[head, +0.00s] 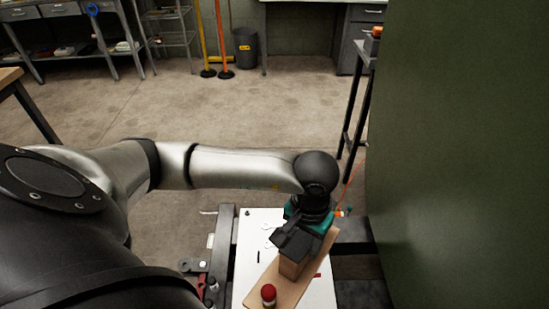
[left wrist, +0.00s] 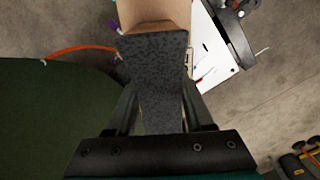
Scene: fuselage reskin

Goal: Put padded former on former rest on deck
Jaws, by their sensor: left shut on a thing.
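My left gripper (head: 298,240) is at the lower middle of the head view, above a white surface. It is shut on the padded former, a tan block with a dark grey speckled pad (left wrist: 155,60). In the left wrist view the pad sits between the fingers of my left gripper (left wrist: 158,112), and the tan part (left wrist: 155,15) extends beyond it. In the head view a tan board (head: 305,275) lies below the gripper, with a red-topped piece at its near end. I cannot tell whether the board is the former rest or part of the former. My right gripper is out of view.
A large dark green curved panel (head: 460,150) stands close on the right. A dark metal frame (head: 225,240) edges the deck's left. Benches, shelves and a bin (head: 246,47) stand far back, with open floor between.

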